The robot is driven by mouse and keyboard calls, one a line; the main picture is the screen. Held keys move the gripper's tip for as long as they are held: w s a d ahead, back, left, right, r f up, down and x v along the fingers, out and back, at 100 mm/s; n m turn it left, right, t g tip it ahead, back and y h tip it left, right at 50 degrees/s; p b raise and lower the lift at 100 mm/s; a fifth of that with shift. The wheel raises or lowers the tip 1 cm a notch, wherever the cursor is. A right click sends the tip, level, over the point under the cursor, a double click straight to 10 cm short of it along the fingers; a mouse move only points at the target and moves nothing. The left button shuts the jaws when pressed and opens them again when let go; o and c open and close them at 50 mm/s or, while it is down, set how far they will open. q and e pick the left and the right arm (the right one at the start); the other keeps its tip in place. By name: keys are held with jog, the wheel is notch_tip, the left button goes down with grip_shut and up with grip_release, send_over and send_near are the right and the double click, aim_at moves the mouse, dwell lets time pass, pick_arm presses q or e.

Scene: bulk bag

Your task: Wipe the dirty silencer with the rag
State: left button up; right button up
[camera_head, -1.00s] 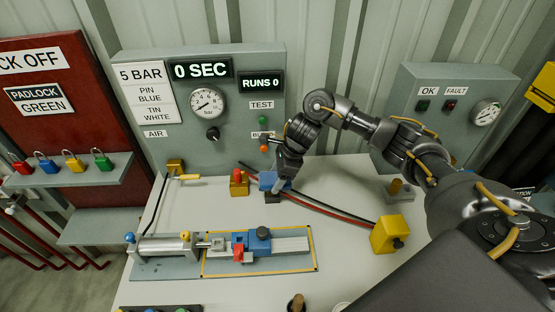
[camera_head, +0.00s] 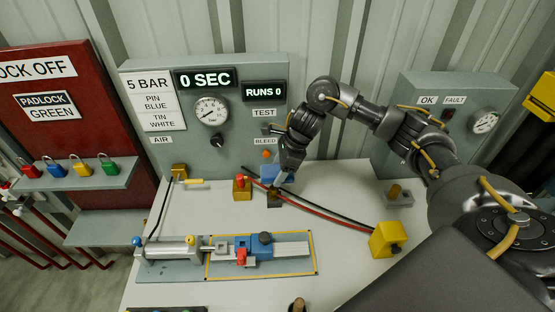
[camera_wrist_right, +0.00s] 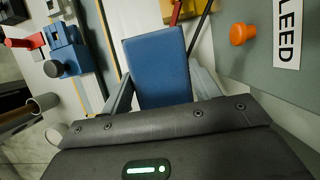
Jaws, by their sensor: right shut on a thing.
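My right gripper (camera_head: 284,178) is over the back middle of the bench, below the BLEED label. It is shut on a flat blue piece, likely the rag (camera_head: 272,174). In the right wrist view the blue rag (camera_wrist_right: 158,70) sits between the two fingers. A small dark brown block (camera_head: 274,198) is just below the rag, by the hoses; I cannot tell whether they touch. A brass-coloured plug (camera_head: 396,191) stands in a grey base at the right. Which piece is the dirty silencer is not clear. My left gripper is out of view.
A yellow block with a red top (camera_head: 242,187) stands left of the gripper. Red and black hoses (camera_head: 325,212) run to a yellow box (camera_head: 387,239). A cylinder and blue clamp fixture (camera_head: 230,250) lies in front. The grey gauge panel (camera_head: 220,158) rises close behind.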

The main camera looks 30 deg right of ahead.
notch_tip(320, 180, up, 2)
jog(key=shift+p, duration=0.45)
jog(key=shift+r, duration=0.15)
jog(key=shift+a, duration=0.1)
